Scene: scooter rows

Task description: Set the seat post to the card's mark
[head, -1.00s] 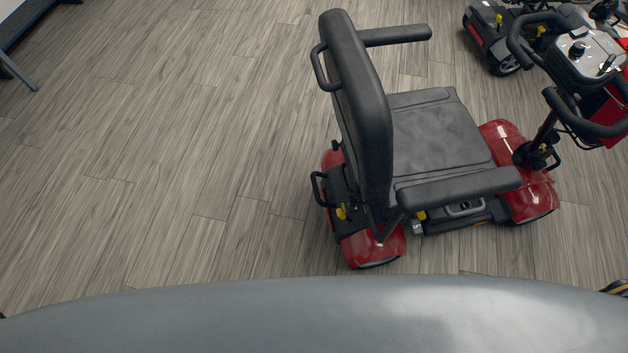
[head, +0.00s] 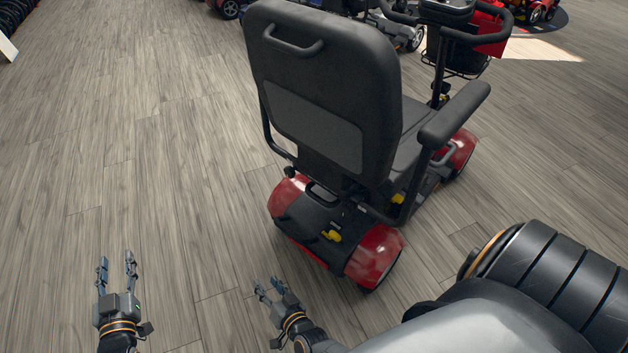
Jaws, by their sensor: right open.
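A red mobility scooter (head: 375,255) stands in the middle of the head view, seen from behind. Its black seat back (head: 330,95) faces me and hides most of the seat (head: 413,125). The seat post is hidden under the seat, and I see no card. A yellow lever (head: 332,236) shows at the scooter's rear. My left gripper (head: 116,262) is open and empty over the floor, left of the scooter. My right gripper (head: 268,286) is open and empty, near the scooter's rear left corner and apart from it.
The scooter's right armrest (head: 455,115) sticks forward beside the seat. Its tiller carries a red bag (head: 490,38) and a basket. Other scooters (head: 405,36) stand beyond it. The wood floor (head: 120,130) on the left is clear up to a white panel (head: 7,48) at the edge.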

